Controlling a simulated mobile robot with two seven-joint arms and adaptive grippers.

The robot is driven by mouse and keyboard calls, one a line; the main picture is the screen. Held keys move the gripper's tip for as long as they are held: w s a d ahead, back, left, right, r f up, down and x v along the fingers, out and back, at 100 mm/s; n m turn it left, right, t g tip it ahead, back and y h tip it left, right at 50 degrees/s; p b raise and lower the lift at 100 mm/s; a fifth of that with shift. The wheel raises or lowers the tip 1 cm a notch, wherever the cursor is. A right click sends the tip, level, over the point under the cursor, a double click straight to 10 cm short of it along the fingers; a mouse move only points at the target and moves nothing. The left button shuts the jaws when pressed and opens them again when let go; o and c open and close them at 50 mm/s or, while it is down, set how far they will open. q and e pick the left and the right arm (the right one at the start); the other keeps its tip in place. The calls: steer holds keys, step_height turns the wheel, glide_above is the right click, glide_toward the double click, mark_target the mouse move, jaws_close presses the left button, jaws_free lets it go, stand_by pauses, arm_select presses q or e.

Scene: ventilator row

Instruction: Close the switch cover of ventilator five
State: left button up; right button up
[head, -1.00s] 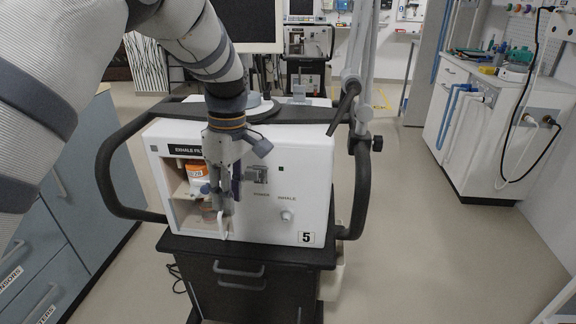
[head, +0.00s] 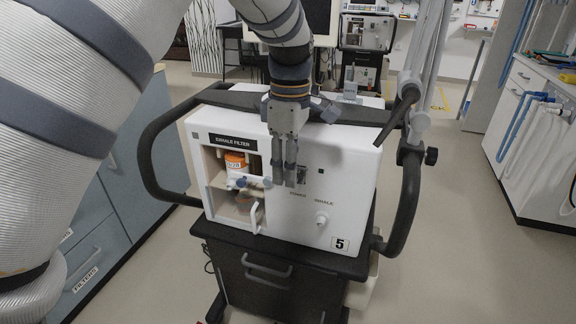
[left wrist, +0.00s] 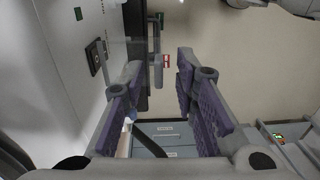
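Ventilator five (head: 350,200) is a white box marked 5, standing on a dark cart. Its power switch plate (head: 302,176) is on the front face, right of the filter compartment. In the left wrist view, the dark switch plate (left wrist: 97,57) shows with a grey piece, seemingly its cover (left wrist: 107,76), sticking out from the panel. My left gripper (head: 284,182) points down just in front of the panel, close to the left of the switch, and partly hides it. In the left wrist view, its purple-padded fingers (left wrist: 158,95) are apart with nothing between them. My right gripper is not in view.
The open filter compartment (head: 213,190) holds an orange-and-white container (head: 235,162). Black side handles (head: 148,165) flank the ventilator, with hoses and a post at its right. Blue-grey drawers (head: 95,235) stand at the left. The floor (head: 455,240) at the right is clear.

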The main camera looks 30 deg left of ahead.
arm_select(q)
jaws_close()
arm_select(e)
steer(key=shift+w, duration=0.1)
arm_select(q)
step_height(320, 180, down, 10)
steer(key=w+t+y+b, duration=0.1)
steer(key=t+y, duration=0.3)
steer(key=t, duration=1.4)
steer(key=shift+w+a+y, duration=0.2)
steer(key=shift+w+y, duration=0.2)
steer(key=shift+w, duration=0.1)
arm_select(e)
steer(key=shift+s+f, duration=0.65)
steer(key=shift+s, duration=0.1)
